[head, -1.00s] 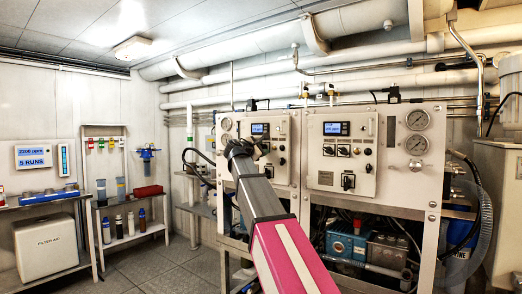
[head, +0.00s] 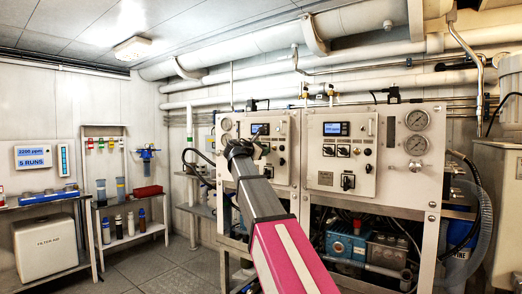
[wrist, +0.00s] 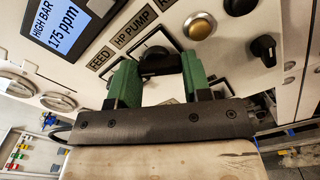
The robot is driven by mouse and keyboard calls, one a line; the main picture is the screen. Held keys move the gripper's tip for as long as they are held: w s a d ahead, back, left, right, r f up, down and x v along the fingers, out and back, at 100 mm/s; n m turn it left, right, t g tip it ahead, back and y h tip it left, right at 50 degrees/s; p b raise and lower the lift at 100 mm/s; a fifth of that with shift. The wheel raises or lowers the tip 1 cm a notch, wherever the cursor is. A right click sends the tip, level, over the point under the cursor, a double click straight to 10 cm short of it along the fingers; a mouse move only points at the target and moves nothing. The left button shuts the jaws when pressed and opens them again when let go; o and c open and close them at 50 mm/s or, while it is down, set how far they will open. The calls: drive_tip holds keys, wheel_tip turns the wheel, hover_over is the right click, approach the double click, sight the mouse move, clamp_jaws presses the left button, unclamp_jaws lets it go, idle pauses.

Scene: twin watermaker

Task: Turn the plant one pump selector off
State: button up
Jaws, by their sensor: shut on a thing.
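The left control panel (head: 268,143) has a lit display and carries the pump selectors. In the head view, my arm reaches to the left panel and covers the gripper's contact.
A FEED label (wrist: 99,59) is left of the selector. A brass button (wrist: 199,26) and a black knob (wrist: 264,48) are to its right. The display (wrist: 62,24) reads HIGH BAR 175 ppm. A similar panel (head: 341,154) stands to the right. Floor (head: 178,268) is clear at left.

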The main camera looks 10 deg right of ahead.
drive_tip(key=o, duration=0.9)
drive_tip(key=shift+s+a, duration=0.1)
drive_tip(key=v, duration=1)
drive_tip(key=shift+s+a, duration=0.2)
drive_tip(key=shift+f, duration=0.1)
drive_tip(key=s+d+f+m+g+y, duration=0.1)
drive_tip(key=d+f+m+g+y, duration=0.15)
drive_tip(key=f, duration=1.05)
drive_tip(key=s+d+f+m+g+y, duration=0.1)
drive_tip(key=d+f+m+g+y, duration=0.15)
drive_tip(key=f, duration=1.05)
drive_tip(key=s+d+f+m+g+y, duration=0.15)
drive_tip(key=f+m, duration=0.25)
drive_tip(key=f, duration=0.9)
drive_tip(key=s+f+m+g+y, duration=0.2)
drive_tip(key=s+f+m, duration=0.2)
drive_tip(key=f, duration=0.5)
drive_tip(key=s+d+f+m+g+y, duration=0.1)
drive_tip(key=s+f+m, duration=0.3)
drive_tip(key=s+f, duration=0.5)
drive_tip(key=s+d+f+m+g+y, duration=0.1)
drive_tip(key=s+f+m+g+y, duration=0.2)
drive_tip(key=s+f, duration=0.3)
drive_tip(key=shift+s+f+m, duration=0.2)
drive_tip(key=shift+f+m, duration=0.1)
drive_tip(key=shift+f, duration=0.75)
drive_tip(key=shift+s+f+m, duration=0.2)
drive_tip(key=shift+f+m, duration=0.1)
drive_tip(key=shift+f, duration=0.75)
